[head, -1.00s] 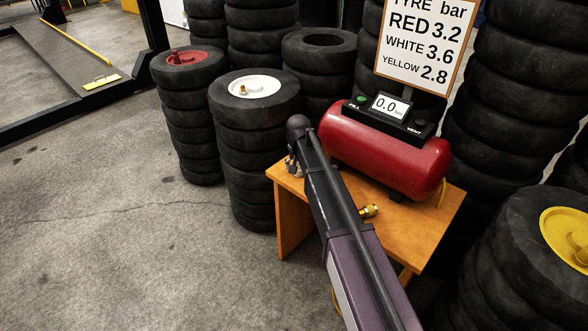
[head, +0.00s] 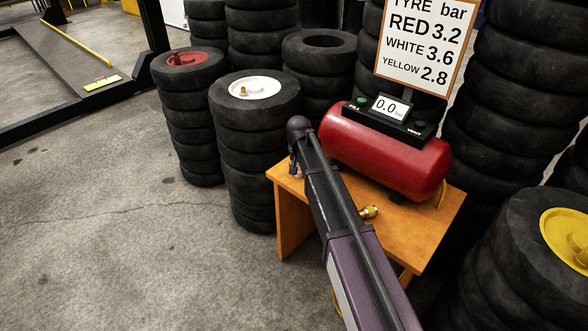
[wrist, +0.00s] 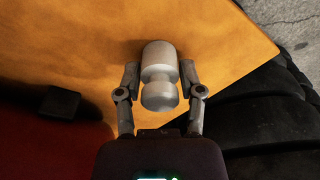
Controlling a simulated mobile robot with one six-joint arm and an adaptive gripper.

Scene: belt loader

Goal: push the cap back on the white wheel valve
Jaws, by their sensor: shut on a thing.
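The white wheel (head: 254,87) lies on top of a stack of tyres left of the orange bench. Its brass-coloured valve (head: 243,90) stands on the left part of the rim. In the wrist view my gripper (wrist: 161,78) is shut on a pale grey cap (wrist: 160,96), rounded with a narrow waist, over the bench top. I cannot tell whether the cap touches the bench. In the head view my gripper (head: 293,164) is mostly hidden by my arm, at the bench's left end, to the right of and below the white wheel. The cap cannot be made out there.
The orange bench (head: 420,235) carries a red tank (head: 385,150) with a display reading 0.0 and a brass fitting (head: 369,212). Tyre stacks with a red wheel (head: 187,58) and a yellow wheel (head: 567,236) stand on either side.

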